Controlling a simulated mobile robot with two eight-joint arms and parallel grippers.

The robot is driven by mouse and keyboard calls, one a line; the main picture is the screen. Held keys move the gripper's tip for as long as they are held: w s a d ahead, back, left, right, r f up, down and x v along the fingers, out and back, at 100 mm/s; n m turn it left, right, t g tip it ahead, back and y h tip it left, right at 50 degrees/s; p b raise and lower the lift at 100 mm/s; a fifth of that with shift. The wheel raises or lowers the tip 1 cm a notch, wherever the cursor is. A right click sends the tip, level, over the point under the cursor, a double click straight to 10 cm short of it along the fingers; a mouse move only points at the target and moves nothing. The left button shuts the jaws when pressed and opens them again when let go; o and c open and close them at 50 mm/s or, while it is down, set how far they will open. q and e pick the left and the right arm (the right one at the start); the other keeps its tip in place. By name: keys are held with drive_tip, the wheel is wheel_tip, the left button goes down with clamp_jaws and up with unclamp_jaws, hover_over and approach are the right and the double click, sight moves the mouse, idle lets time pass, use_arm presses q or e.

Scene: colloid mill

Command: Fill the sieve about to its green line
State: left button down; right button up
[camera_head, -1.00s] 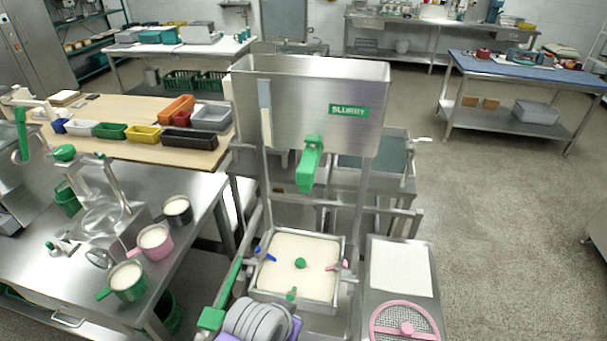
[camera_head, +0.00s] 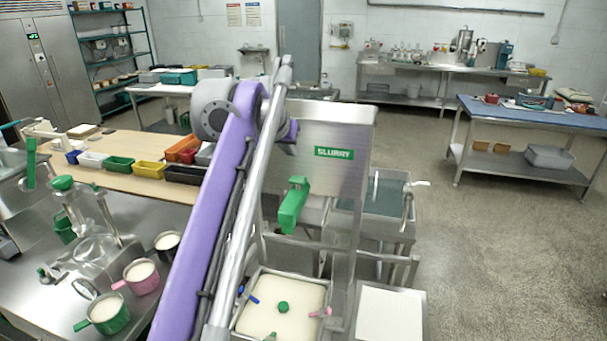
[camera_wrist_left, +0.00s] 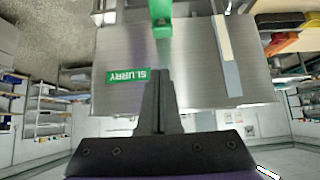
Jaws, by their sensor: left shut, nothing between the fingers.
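My left gripper (camera_wrist_left: 161,90) is shut and empty in the left wrist view, its dark fingers in front of the steel slurry tank's face. In the head view my raised purple arm hides most of it. The slurry tank (camera_head: 347,125) bears a green SLURRY label; its green valve (camera_head: 293,205) is on the front and also shows in the wrist view (camera_wrist_left: 161,15). A square steel pan (camera_head: 329,296) below holds white contents, with blue, green and pink pieces. I cannot tell whether this is the sieve, and no green line is discernible. My right gripper is not in view.
On the left steel bench stand a green jug (camera_head: 110,319), a pink jug (camera_head: 142,280) and a dark jug (camera_head: 167,243), all with pale contents. A white sheet (camera_head: 389,312) lies right of the pan. Open floor (camera_head: 480,250) lies to the right.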

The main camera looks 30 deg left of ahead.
use_arm(q)
drive_tip(key=shift+w+a+r, duration=0.1)
drive_tip(key=shift+a+r, duration=0.2)
drive_tip(key=shift+a, duration=0.1)
drive_tip(key=shift+w+f, duration=0.1)
hover_over(296, 182)
wheel_tip(296, 182, down, 7)
drive_tip(key=shift+w+f, duration=0.1)
drive_tip(key=shift+f, duration=0.1)
wheel_tip(296, 182, down, 3)
drive_tip(key=shift+r+b, duration=0.2)
drive_tip(key=shift+b, duration=0.3)
drive_tip(key=shift+s+f, duration=0.2)
drive_tip(key=shift+f, duration=0.15)
drive_tip(key=shift+w+f, duration=0.1)
